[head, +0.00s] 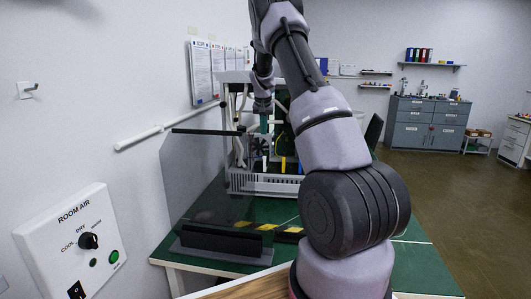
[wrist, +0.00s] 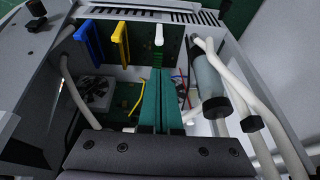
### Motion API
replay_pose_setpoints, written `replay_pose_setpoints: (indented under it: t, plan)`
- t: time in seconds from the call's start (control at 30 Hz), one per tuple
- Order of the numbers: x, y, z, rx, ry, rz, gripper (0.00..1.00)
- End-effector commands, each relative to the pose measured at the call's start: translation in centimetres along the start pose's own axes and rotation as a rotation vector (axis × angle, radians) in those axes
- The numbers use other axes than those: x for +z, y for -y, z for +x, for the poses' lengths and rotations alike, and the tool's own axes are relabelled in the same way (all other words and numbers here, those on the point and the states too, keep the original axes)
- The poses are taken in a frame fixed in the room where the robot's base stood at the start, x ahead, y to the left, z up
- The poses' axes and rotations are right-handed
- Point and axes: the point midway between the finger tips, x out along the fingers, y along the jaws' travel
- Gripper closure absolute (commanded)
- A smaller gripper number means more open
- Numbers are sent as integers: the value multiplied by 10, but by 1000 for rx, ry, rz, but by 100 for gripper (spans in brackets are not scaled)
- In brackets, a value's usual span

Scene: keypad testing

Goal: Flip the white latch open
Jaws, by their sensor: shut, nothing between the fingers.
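An open equipment case with a circuit board inside stands on the green table. The white latch (wrist: 158,35) is a small upright white lever at the case's slotted wall in the wrist view. It also shows small in the head view (head: 264,164). A yellow latch (wrist: 121,42) and a blue latch (wrist: 88,43) stand to its left in the wrist view. My gripper (wrist: 164,72) has teal fingers, shut and empty, pointing into the case toward the white latch. The tips appear just short of it, close to a green part below it; contact cannot be told.
White pipes (wrist: 228,80) and a grey cylinder (wrist: 209,84) stand close to the right of my fingers. A fan (wrist: 96,93) and loose wires lie inside the case. A clear panel (head: 195,165) stands at the table's left, before the case.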

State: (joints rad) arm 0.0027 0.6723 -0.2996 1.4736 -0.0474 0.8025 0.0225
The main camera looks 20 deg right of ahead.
Motion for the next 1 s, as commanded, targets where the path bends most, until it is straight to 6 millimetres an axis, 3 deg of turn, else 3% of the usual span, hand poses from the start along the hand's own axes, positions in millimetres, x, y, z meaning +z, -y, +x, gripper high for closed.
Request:
replay_pose_setpoints:
  t: [0.03,0.13,0.63,1.0]
  plan:
    - [-3,-1,14,13,2,-4,100]
    - [-6,-2,26,26,3,-10,100]
    - [-6,-3,38,29,4,-11,100]
    - [-6,-5,101,30,4,-12,100]
